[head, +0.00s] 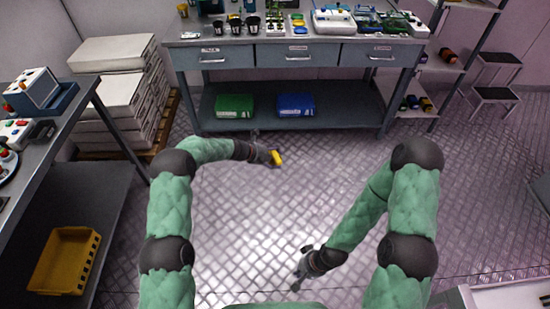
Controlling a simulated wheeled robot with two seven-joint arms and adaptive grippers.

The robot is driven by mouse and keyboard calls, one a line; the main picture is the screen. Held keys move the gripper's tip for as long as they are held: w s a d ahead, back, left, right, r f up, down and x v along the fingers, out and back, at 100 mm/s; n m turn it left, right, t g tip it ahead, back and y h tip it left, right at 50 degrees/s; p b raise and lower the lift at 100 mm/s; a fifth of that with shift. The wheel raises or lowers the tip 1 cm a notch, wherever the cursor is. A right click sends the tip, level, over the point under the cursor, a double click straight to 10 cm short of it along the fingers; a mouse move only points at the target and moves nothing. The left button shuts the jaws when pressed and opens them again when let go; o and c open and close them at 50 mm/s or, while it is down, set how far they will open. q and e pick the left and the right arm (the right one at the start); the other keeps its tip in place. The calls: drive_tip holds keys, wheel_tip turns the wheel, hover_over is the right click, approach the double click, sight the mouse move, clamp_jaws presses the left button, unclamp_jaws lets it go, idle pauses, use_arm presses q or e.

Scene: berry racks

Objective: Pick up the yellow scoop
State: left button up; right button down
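A small yellow object that looks like the yellow scoop (277,158) is at the fingertips of my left gripper (270,155), above the open floor in front of the far bench. The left gripper appears shut on it; the fingers are small and partly hidden. My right gripper (299,269) is low in the middle of the view, its fingers spread apart and empty.
A grey bench (330,55) with drawers stands at the back, with cups and devices on top and green (234,106) and blue (296,105) boxes below. A side table (60,130) with a yellow crate (65,262) beneath stands left. The middle floor is clear.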

idle(0.3)
use_arm(q)
drive_tip(key=shift+r+p, duration=0.45)
drive_tip(key=shift+r, duration=0.15)
drive_tip(key=shift+s+r, duration=0.1)
drive_tip(key=shift+s, duration=0.25)
drive_tip(key=s+p, duration=0.1)
drive_tip(key=s, duration=1.8)
drive_tip(key=shift+s+p, duration=0.15)
drive_tip(key=shift+p, duration=0.2)
drive_tip(key=n+g+b, duration=0.1)
drive_tip(key=n+g, duration=0.1)
drive_tip(key=g, duration=0.2)
drive_tip(key=n+g+b, duration=0.1)
drive_tip(key=n+g, duration=0.1)
drive_tip(key=g, duration=0.2)
drive_tip(key=n+g+h+b, duration=0.1)
drive_tip(key=n+g, duration=0.2)
drive_tip(key=g, duration=0.1)
drive_tip(key=shift+g, duration=0.3)
